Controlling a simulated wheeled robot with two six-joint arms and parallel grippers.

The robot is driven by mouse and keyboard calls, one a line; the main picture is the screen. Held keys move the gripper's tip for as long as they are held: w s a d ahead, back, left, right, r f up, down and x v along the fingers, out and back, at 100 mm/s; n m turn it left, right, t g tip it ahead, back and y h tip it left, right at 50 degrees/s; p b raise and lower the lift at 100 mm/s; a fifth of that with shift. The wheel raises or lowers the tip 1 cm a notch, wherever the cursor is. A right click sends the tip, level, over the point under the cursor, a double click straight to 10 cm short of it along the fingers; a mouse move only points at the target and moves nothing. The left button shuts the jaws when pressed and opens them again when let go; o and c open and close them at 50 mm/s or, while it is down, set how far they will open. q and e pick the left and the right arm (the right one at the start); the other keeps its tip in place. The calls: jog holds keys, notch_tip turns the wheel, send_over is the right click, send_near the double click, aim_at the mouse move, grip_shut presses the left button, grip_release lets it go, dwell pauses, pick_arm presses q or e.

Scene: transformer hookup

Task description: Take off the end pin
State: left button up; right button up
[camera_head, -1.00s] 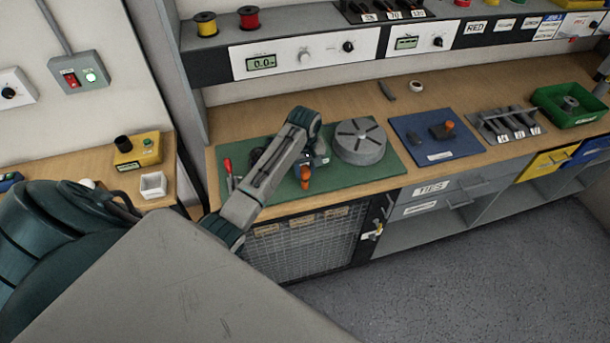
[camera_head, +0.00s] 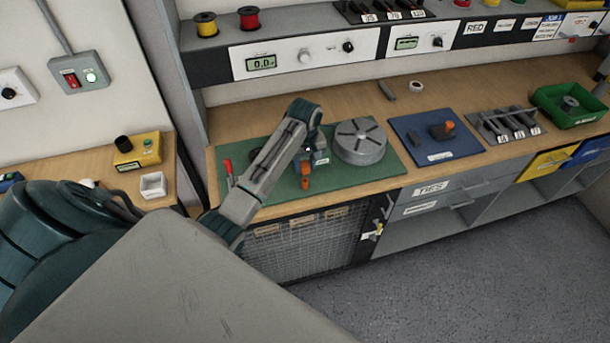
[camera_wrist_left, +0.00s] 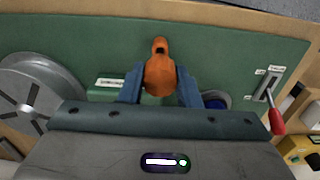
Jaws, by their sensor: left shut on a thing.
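The orange end pin (camera_head: 305,171) is at the front of the green mat (camera_head: 345,190) in the head view, just below my left forearm. In the left wrist view the orange pin (camera_wrist_left: 160,74) has a rounded head and a narrower end with a dark hole. My left gripper (camera_wrist_left: 160,88) is shut on it, with one blue finger on each side. What lies beneath the pin is hidden by its head and the gripper. My right gripper is in neither view.
A grey slotted round plate (camera_head: 360,140) stands on the mat to the right of the pin. A red-handled lever (camera_head: 228,168) is at the mat's left end. A blue mat (camera_head: 408,128) lies farther right. Bare bench shows behind the mats.

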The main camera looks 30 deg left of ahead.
pick_arm(q)
jog(key=shift+r, duration=0.15)
jog(key=shift+r, duration=2.45)
jog(key=shift+a, duration=0.1)
